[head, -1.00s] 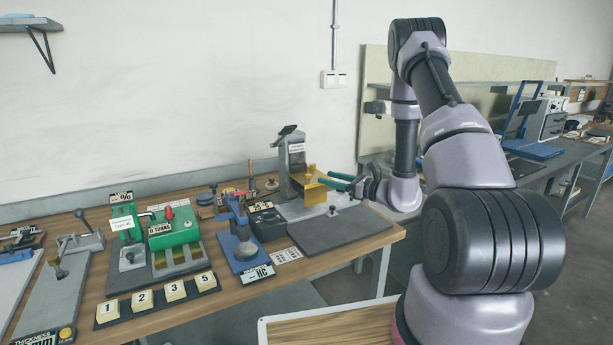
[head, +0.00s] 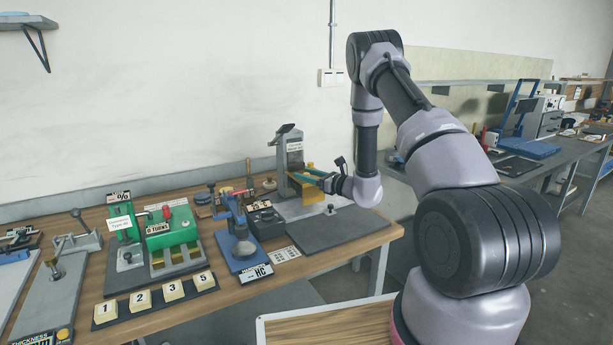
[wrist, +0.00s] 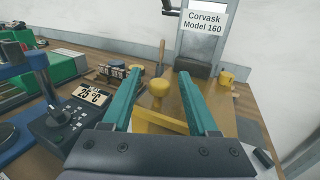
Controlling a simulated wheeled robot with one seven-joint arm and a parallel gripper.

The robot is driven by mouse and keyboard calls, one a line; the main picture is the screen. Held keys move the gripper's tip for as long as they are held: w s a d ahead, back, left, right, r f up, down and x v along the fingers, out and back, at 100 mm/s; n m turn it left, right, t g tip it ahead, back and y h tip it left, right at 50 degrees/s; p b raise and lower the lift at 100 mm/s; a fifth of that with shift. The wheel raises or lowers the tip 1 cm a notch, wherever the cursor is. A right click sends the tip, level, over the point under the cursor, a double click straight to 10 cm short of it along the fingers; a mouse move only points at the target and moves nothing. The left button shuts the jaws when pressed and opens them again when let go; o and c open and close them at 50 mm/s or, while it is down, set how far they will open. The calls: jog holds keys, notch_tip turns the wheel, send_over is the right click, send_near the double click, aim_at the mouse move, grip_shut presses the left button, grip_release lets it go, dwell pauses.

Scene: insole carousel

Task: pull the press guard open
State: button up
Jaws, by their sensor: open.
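The press is a grey upright machine (head: 291,158) at the back right of the wooden bench; its label reads "Corvask Model 160" in the wrist view. Its yellow guard (head: 303,179) is low at the front, partly covered by my gripper. In the wrist view a round yellow knob (wrist: 159,91) stands above a yellow bar (wrist: 160,123). My gripper (wrist: 157,73) has teal fingers spread wide, one on each side of the knob, with visible gaps. In the head view my gripper (head: 314,171) is at the press from the right. Contact cannot be told.
A grey control box with a display (wrist: 91,96) sits left of the fingers. A blue hardness tester (head: 240,240) and a green machine (head: 170,228) stand further left. A dark mat (head: 312,238) lies in front of the press.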

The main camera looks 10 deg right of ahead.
grip_shut()
dwell(1.5)
